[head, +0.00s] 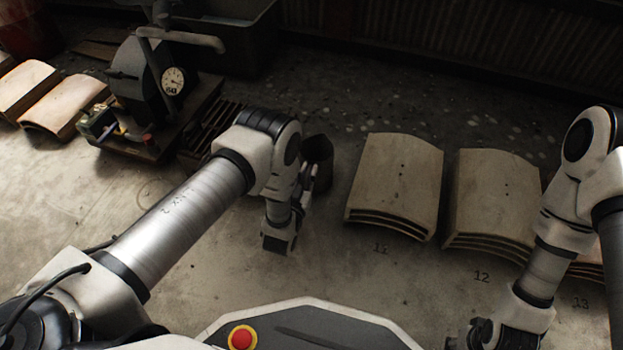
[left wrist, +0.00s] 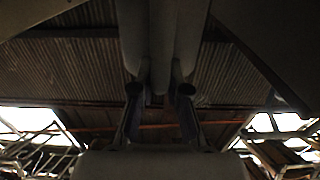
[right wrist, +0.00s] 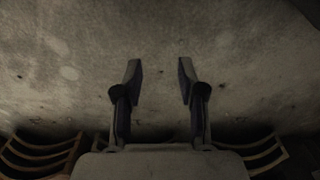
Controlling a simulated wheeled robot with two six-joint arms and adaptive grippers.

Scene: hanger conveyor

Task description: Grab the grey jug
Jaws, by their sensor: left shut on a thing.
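The grey jug (head: 318,151) shows in the head view as a dark, round vessel just beyond my left wrist, partly hidden by the arm. My left gripper (head: 308,182) is at its near side and shut on it. In the left wrist view a long grey part of the jug (left wrist: 161,45) runs between the two fingers of the left gripper (left wrist: 160,92). My right gripper (right wrist: 159,72) is open and empty in the right wrist view, over bare floor.
Stacks of curved wooden boards stand at the right, by floor marks 11 (head: 396,180), 12 (head: 490,205) and 13. A machine with a dial gauge (head: 172,80) stands at the upper left. More boards (head: 62,105) lie at far left. Bare floor (head: 370,275) is in front.

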